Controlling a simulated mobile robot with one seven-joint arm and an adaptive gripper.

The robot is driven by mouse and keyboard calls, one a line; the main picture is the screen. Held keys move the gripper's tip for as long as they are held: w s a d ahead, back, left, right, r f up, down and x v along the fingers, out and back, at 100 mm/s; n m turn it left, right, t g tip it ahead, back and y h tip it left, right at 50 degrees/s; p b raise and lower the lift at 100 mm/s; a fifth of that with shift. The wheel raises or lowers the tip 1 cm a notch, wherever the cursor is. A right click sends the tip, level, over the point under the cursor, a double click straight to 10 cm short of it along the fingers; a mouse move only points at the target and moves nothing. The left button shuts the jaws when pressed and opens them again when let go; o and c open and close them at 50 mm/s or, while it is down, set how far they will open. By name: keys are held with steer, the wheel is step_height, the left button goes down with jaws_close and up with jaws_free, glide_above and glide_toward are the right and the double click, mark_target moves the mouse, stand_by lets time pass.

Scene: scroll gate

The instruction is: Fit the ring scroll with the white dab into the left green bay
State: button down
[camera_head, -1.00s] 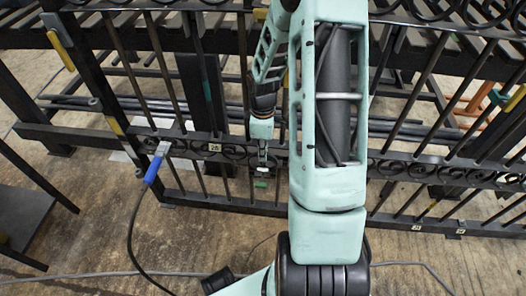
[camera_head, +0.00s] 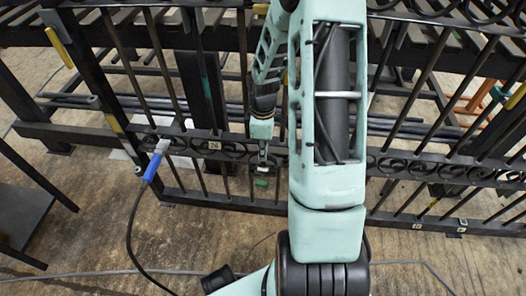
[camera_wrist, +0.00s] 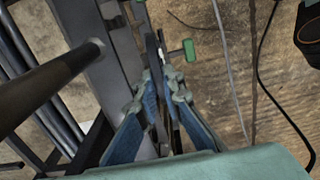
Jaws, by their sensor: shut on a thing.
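My gripper (camera_head: 263,156) is at the lower rail of the black gate, left of my big arm link in the head view. In the wrist view my gripper (camera_wrist: 156,82) has its blue-padded fingers closed around a thin dark scroll (camera_wrist: 152,50), seen nearly edge-on. A small white dab (camera_head: 263,169) shows just below the fingertips in the head view. A green tab (camera_head: 261,183) lies right below it; a green tab (camera_wrist: 189,49) also shows right of the fingertips in the wrist view. The fit between scroll and bay is hidden, and I cannot tell whether they touch.
A row of dark ring scrolls (camera_head: 400,167) runs along the gate rail on the right. A blue-handled clamp (camera_head: 152,168) with a cable hangs left of a numbered tag (camera_head: 214,145). Vertical bars stand close around my gripper. The brown floor (camera_head: 190,235) in front is mostly clear.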

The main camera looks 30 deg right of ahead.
steer(key=shift+f+b, duration=0.35)
steer(key=shift+f, duration=0.3)
stand_by(0.4)
steer(key=c, duration=2)
jaws_free()
steer(key=shift+r, duration=0.1)
steer(key=shift+r, duration=3.7)
